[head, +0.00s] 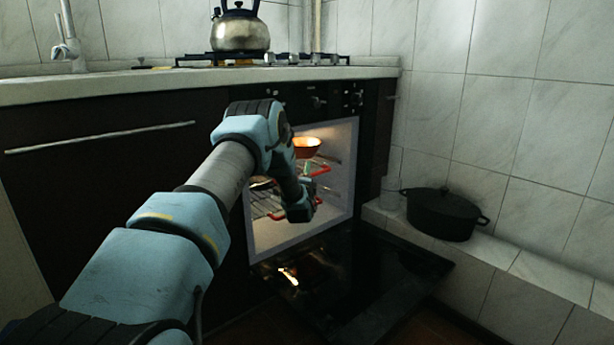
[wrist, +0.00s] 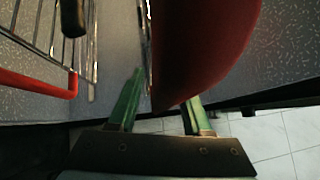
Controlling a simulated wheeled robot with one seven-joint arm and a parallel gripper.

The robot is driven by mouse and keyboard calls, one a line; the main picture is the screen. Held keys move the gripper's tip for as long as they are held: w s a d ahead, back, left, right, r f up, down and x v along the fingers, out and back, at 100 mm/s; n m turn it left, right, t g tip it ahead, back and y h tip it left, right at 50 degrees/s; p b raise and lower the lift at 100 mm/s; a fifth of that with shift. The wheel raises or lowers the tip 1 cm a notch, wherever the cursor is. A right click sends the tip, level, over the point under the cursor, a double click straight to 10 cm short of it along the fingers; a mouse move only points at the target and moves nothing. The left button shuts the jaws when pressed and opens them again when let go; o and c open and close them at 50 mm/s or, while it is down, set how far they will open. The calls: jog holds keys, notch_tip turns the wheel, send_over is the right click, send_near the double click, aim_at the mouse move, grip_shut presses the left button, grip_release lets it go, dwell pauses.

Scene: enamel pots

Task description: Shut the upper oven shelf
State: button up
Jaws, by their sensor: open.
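The oven (head: 347,190) stands open and lit in the head view. The upper oven shelf (head: 320,172) is a wire rack with a red front edge, partly hidden by my arm. An orange bowl (head: 306,146) is on it. My gripper (head: 307,169) is at the oven mouth by that red edge, its green fingers small there. In the wrist view my gripper (wrist: 164,86) has its fingers apart with nothing clearly held. A large dark red rounded thing (wrist: 205,45), likely the bowl, is close by them. A red-edged wire rack (wrist: 40,84) is at the left; whether they touch is unclear.
A lower rack with a red edge (head: 276,215) is behind my arm. The oven door (head: 365,280) hangs folded down in front. A black pot (head: 441,214) stands on the tiled ledge at right. A kettle (head: 240,29) is on the hob above.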

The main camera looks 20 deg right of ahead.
jog(key=shift+c, duration=0.2)
jog(key=c, duration=0.7)
grip_shut()
jog(key=shift+r, duration=0.2)
dwell(0.3)
jog(key=shift+w, duration=0.2)
